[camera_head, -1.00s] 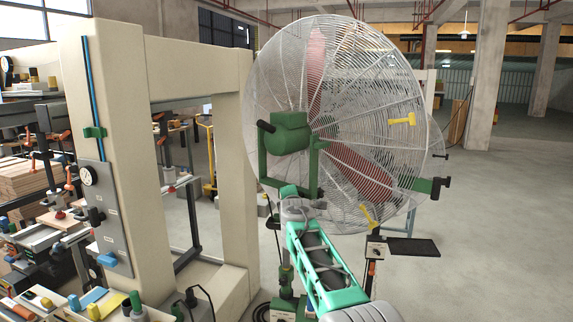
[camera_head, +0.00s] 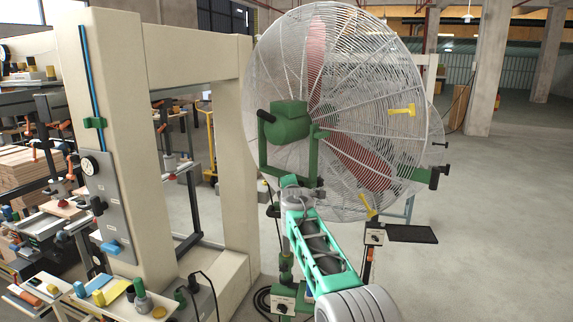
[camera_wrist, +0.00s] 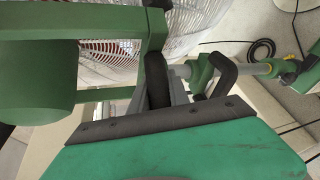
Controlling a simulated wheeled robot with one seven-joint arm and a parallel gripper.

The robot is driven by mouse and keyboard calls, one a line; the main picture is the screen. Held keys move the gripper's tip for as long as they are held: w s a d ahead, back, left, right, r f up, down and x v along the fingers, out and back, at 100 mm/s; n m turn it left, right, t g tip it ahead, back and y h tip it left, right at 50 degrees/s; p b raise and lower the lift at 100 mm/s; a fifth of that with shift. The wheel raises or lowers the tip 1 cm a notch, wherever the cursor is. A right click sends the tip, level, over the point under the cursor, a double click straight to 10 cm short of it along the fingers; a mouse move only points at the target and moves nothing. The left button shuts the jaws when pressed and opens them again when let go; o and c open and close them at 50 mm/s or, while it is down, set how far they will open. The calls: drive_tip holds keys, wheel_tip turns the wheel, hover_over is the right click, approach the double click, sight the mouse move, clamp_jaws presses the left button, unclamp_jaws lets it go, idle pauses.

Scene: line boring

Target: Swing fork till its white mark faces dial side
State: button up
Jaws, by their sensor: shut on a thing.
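The green fork (camera_head: 263,158) is the yoke around the green motor housing (camera_head: 288,122) of a large wire-caged fan (camera_head: 345,100). My gripper (camera_head: 292,186) is at the fork's lower part, in front of the fan. In the wrist view, the black fingers of my gripper (camera_wrist: 190,82) are beside the end of a green fork bar (camera_wrist: 155,38); they are shut on the fork, though the contact is partly hidden. I cannot make out a white mark on the fork. The round white dial (camera_head: 90,166) is on a grey panel of the beige machine at the left.
The beige machine frame (camera_head: 125,140) stands close at the left. A small black shelf (camera_head: 411,233) is right of the fan stand. A green base with a black cable (camera_head: 285,300) is below my arm. Open floor (camera_head: 490,230) lies to the right.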

clamp_jaws()
drive_tip(key=shift+w+d+f+n+y+b, duration=0.1)
drive_tip(key=shift+w+d+n+y+b, duration=0.05)
drive_tip(key=shift+d+n+y+b, duration=0.4)
drive_tip(key=shift+w+d+n+g+y+p, duration=0.1)
drive_tip(key=shift+d+n+g+y+p, duration=0.25)
drive_tip(key=shift+y, duration=0.2)
drive_tip(key=shift+a+n+y, duration=0.1)
drive_tip(key=shift+n+y, duration=0.2)
